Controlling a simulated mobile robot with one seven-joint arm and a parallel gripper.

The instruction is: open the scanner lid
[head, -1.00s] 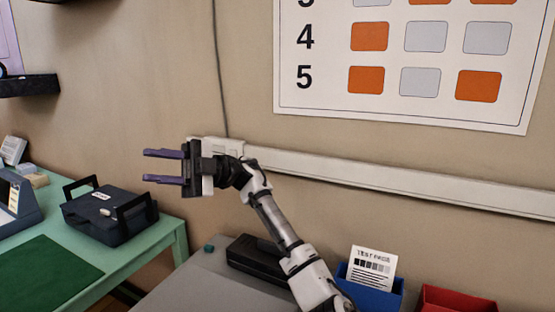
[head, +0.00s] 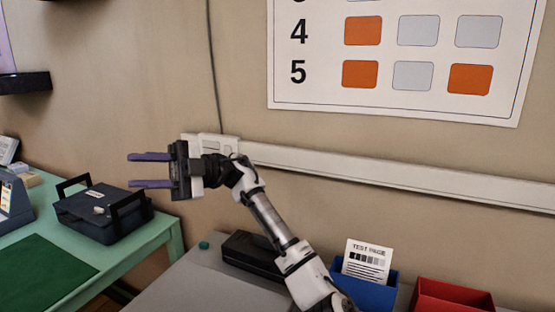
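My gripper (head: 131,171) is in the air in front of the wall, left of the picture's middle. Its two purple fingers point left and are apart, with nothing between them. A grey flat surface (head: 192,288) lies below, cut off by the bottom edge, with a small teal piece (head: 203,245) at its far left corner. A long black object (head: 253,251) lies at its back, partly behind my arm. I cannot tell whether the grey surface is the scanner lid or a tabletop. My gripper is above and left of it, not touching it.
A green table (head: 150,238) at left holds a dark case with two handles (head: 98,214) and a dark green mat (head: 45,268). A blue bin (head: 372,293) with a test page (head: 366,262) and a red bin (head: 450,297) stand at right. A white rail (head: 400,180) runs along the wall.

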